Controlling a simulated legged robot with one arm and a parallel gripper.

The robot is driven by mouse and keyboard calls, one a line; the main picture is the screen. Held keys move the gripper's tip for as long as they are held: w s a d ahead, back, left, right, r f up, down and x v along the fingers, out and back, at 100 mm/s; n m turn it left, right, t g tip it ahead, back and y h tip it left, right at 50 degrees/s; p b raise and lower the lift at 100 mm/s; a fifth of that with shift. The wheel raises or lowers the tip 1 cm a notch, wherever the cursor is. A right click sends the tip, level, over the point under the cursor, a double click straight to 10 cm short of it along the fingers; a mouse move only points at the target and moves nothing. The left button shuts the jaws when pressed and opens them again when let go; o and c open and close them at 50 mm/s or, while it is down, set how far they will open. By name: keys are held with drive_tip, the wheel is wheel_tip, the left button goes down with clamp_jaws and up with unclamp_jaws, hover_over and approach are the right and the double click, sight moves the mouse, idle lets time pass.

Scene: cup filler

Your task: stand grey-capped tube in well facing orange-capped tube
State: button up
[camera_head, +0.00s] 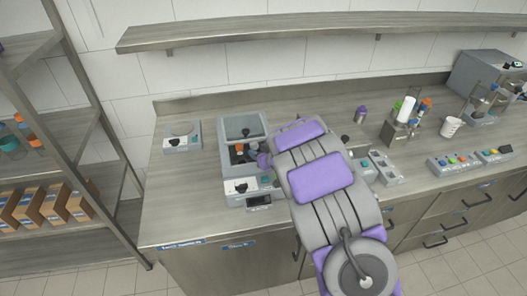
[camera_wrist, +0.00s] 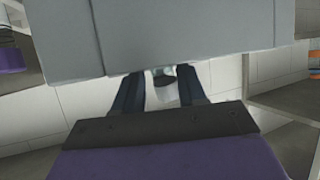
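The small grey bench machine (camera_head: 225,174) stands on the counter with its translucent lid (camera_head: 243,126) raised. In its dark chamber an orange cap (camera_head: 239,147) shows; the other wells are too small to make out. My gripper (camera_head: 263,160) is at the machine's right side, by the chamber, its fingertips unclear there. In the wrist view my two dark fingers (camera_wrist: 160,88) stand apart. A small dark-and-teal thing (camera_wrist: 163,80) shows between their tips; I cannot tell whether it is the grey-capped tube or whether the fingers touch it.
A grey panel (camera_wrist: 190,30) fills the top of the wrist view, close to the fingers. A small grey device (camera_head: 182,139) stands left of the machine. A tube rack (camera_head: 398,130) and a white cup (camera_head: 451,126) stand at right. The counter's front left is clear.

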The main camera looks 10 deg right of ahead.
drive_tip(key=shift+o, duration=0.9)
drive_tip(key=shift+a, duration=0.4)
drive_tip(key=shift+d, duration=0.65)
drive_tip(key=shift+s+d+r, duration=0.1)
drive_tip(key=shift+d+r, duration=0.4)
drive_tip(key=shift+d, duration=0.1)
drive_tip(key=s+d+r+m+g+h+p, duration=0.1)
drive_tip(key=s+d+r+m+g+h, duration=0.2)
drive_tip(key=s, duration=0.5)
drive_tip(key=s+d+r+g+h+p, duration=0.1)
drive_tip(key=s+d+r+h, duration=0.2)
drive_tip(key=s+d+r, duration=0.4)
drive_tip(key=s+d+r+m+g+h+p, duration=0.1)
drive_tip(key=s+d+r+m+g+h, duration=0.15)
drive_tip(key=s, duration=0.75)
drive_tip(key=s+a+r+g+y, duration=0.1)
drive_tip(key=s+a, duration=0.3)
drive_tip(key=s, duration=0.5)
drive_tip(key=s+a+r+g+y, duration=0.1)
drive_tip(key=s+a+g, duration=0.3)
drive_tip(key=s, duration=0.5)
drive_tip(key=s+a+r+n+g+y, duration=0.1)
drive_tip(key=s+a+g+y, duration=0.1)
drive_tip(key=s+a, duration=0.4)
drive_tip(key=s, duration=0.3)
drive_tip(key=shift+s+r, duration=0.2)
drive_tip(key=shift+r, duration=0.2)
